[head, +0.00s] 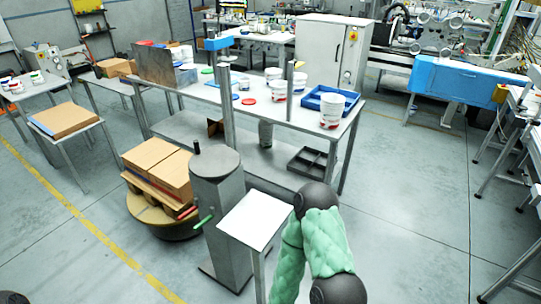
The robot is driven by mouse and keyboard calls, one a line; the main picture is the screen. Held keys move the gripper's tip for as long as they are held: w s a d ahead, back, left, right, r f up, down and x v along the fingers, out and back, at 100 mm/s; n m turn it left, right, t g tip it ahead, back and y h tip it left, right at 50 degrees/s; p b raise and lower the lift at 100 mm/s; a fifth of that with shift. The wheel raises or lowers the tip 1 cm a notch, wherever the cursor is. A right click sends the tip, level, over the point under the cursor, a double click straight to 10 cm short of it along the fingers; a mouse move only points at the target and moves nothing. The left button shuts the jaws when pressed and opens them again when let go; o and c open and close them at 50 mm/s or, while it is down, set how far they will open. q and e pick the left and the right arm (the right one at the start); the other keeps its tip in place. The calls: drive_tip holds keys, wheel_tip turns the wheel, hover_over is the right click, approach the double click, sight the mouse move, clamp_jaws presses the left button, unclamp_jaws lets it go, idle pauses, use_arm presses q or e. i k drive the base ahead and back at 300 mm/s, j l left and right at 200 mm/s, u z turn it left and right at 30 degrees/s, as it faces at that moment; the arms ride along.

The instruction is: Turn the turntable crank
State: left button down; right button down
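The turntable (141,210) is a round yellow-brown disc low on the floor at left, with stacked cardboard boxes (160,165) on it. Beside it, to its right, stands a grey metal pedestal (222,215) with a round top. A short upright black knob (197,147) shows at the top's left edge; it looks like the crank's handle. A green handle (203,222) sticks out lower on the pedestal's left side. My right arm, in a green padded sleeve, is bent at the bottom centre, to the right of the pedestal. Neither of my grippers shows.
A small white-topped stand (256,219) is between the pedestal and my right arm. Behind is a long workbench (295,115) with white tubs (332,110) and a blue tray (312,98). A yellow floor line (85,225) runs at left.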

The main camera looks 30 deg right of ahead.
sight(215, 162)
drive_tip(key=z, duration=0.45)
drive_tip(key=i+j+z, duration=0.1)
drive_tip(key=j, duration=0.25)
drive_tip(key=i+j+z, duration=0.1)
drive_tip(key=i+j, duration=0.15)
drive_tip(key=i+j+z, duration=0.1)
drive_tip(key=j, duration=0.35)
drive_tip(key=i, duration=0.1)
